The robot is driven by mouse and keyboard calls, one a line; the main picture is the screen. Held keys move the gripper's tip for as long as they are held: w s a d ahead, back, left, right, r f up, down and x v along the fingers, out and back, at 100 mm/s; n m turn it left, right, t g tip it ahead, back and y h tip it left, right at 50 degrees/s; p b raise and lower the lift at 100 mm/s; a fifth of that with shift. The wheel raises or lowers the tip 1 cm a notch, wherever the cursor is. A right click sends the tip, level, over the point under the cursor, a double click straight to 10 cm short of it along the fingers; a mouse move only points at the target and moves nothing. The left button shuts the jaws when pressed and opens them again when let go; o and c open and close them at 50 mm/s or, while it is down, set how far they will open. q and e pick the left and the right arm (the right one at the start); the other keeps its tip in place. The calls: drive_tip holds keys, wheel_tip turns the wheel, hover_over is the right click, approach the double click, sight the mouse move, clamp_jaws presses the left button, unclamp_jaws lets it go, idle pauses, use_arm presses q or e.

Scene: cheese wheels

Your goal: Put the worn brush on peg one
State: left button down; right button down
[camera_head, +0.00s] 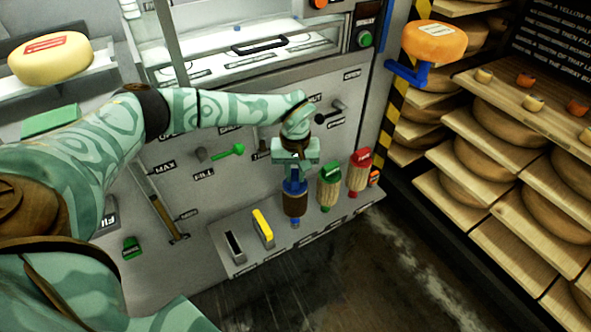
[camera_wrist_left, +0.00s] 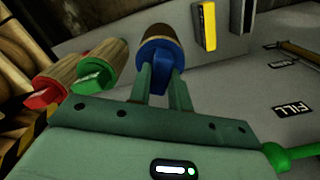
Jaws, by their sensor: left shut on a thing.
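My left gripper (camera_head: 295,178) is shut on the blue top of a brush (camera_head: 295,204) with dark brown bristles, held upright over the grey ledge. In the left wrist view the gripper's fingers (camera_wrist_left: 162,88) close on this blue-topped brush (camera_wrist_left: 158,52). A green-topped brush (camera_head: 329,188) and a red-topped brush (camera_head: 358,174), both with paler bristles, stand to its right on the ledge. Whether the blue-topped brush touches the ledge, and which brush is worn, I cannot tell. The ledge labels are too small to read. My right gripper is not in view.
A yellow block (camera_head: 263,228) and a dark slotted piece (camera_head: 235,246) sit on the ledge (camera_head: 282,250) to the left. A green lever (camera_head: 227,152) and a black knob (camera_head: 330,112) project from the panel. Shelves of cheese wheels (camera_head: 510,125) stand at the right.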

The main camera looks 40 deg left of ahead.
use_arm(q)
drive_tip(key=shift+f+b, duration=0.45)
drive_tip(key=shift+f, duration=0.7)
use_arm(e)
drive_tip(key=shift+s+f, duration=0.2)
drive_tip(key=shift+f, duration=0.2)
use_arm(q)
drive_tip(key=c, duration=1.2)
unclamp_jaws()
wheel_tip(320, 180, up, 16)
drive_tip(key=p, duration=0.6)
drive_tip(key=shift+r, duration=0.2)
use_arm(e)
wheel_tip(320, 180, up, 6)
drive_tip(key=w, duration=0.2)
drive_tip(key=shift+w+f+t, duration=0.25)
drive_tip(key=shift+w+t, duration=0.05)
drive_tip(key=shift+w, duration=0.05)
